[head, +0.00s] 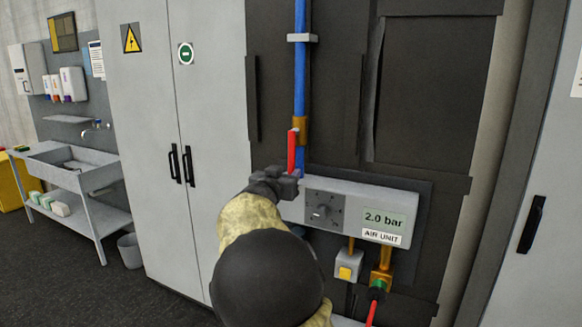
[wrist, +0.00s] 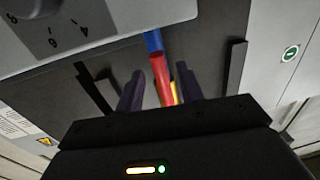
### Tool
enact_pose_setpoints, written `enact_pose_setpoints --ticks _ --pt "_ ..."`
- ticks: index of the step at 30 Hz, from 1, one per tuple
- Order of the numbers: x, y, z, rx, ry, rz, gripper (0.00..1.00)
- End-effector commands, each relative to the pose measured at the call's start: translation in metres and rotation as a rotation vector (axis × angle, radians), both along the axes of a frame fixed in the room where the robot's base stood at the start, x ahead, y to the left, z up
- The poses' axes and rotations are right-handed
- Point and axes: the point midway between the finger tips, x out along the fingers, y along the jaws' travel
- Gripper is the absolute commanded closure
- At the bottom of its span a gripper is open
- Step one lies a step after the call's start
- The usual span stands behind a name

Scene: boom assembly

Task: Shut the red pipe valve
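The red valve handle (head: 292,151) is upright, alongside the vertical blue pipe (head: 299,75) at its brass valve body (head: 303,128). My gripper (head: 283,178) is just below and in front of the handle in the head view, and partly covers its lower end there. In the wrist view, the red handle (wrist: 161,78) runs between the two dark fingers of my gripper (wrist: 160,82). The fingers stand apart, with gaps on both sides of the handle. A little of the blue pipe (wrist: 153,41) shows beyond it.
The air unit (head: 345,208), with a dial and a "2.0 bar" display, is close to the right of my gripper. A yellow button box (head: 346,268) and a red hose (head: 371,312) are below it. A grey cabinet (head: 150,110) stands on the left.

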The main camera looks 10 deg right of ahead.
Motion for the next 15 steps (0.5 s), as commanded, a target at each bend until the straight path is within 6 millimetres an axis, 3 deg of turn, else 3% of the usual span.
enact_pose_setpoints --ticks 6,15 --pt "0.028 -0.017 0.001 -0.001 0.0 -0.003 0.63" --pt "0.035 -0.02 0.0 0.001 0.0 0.0 0.63"
